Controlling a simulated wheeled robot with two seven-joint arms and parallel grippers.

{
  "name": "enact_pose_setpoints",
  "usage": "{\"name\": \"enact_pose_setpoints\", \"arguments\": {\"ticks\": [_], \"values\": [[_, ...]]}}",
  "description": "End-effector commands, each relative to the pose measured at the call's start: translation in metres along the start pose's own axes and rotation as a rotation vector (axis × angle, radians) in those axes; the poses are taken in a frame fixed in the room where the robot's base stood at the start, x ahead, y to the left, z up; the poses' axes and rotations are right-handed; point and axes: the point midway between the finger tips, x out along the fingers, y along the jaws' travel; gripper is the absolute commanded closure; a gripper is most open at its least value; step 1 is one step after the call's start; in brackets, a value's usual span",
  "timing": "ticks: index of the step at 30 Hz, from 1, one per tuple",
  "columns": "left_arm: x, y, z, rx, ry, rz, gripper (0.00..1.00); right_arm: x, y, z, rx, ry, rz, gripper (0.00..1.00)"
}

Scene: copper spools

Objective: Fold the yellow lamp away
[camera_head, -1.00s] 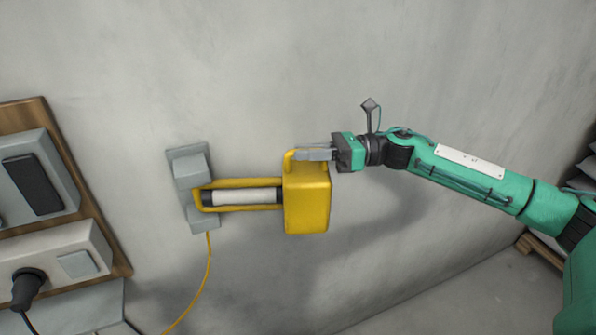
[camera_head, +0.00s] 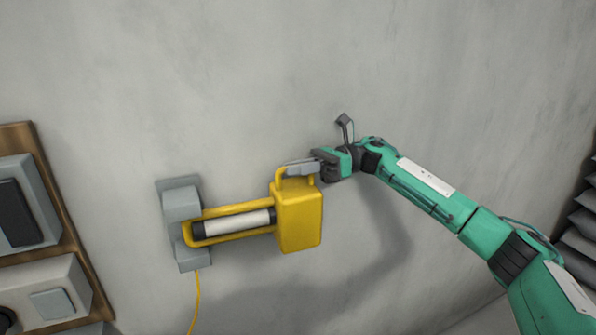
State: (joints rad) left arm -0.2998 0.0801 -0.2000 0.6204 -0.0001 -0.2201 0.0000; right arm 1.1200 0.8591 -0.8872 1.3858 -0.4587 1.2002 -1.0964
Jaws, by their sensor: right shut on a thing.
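The yellow lamp (camera_head: 299,222) hangs from a grey wall bracket (camera_head: 183,207) on its left. Its yellow frame holds a white tube with dark ends (camera_head: 233,224), and it sticks out to the right, tilted slightly up at its right end. A yellow handle stands on top of the lamp's box-shaped end. My right gripper (camera_head: 298,168) is shut on this handle, coming in from the right. The fingertips partly cover the handle's top. My left gripper is not in view.
A wooden board (camera_head: 58,215) with grey switch and socket boxes (camera_head: 52,290) is at the left edge. A yellow cable (camera_head: 196,300) hangs below the bracket. The bare grey wall is clear above and below the lamp. Dark stacked items (camera_head: 580,222) stand at the right edge.

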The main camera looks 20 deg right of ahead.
Motion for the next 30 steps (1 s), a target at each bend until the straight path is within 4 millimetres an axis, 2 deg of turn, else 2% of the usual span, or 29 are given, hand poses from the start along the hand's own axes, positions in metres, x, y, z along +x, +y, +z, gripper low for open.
{"name": "enact_pose_setpoints", "arguments": {"ticks": [6,7,9,20,23,30], "values": [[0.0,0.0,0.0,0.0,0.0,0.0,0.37,0.0,0.0,0.001,0.001,-0.002,-0.001,1.0],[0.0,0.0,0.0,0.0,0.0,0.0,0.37,0.0,0.0,0.001,0.001,-0.002,-0.001,0.78],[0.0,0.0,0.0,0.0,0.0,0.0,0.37,0.0,0.0,0.001,0.001,-0.001,-0.001,0.65],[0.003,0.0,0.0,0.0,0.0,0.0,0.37,-0.004,0.0,-0.001,0.0,-0.001,-0.002,0.64],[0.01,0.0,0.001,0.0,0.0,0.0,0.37,-0.015,-0.001,-0.003,-0.001,-0.001,-0.003,0.64],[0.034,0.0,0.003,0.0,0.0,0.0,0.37,-0.068,-0.002,-0.004,-0.001,-0.002,-0.005,0.64]]}}
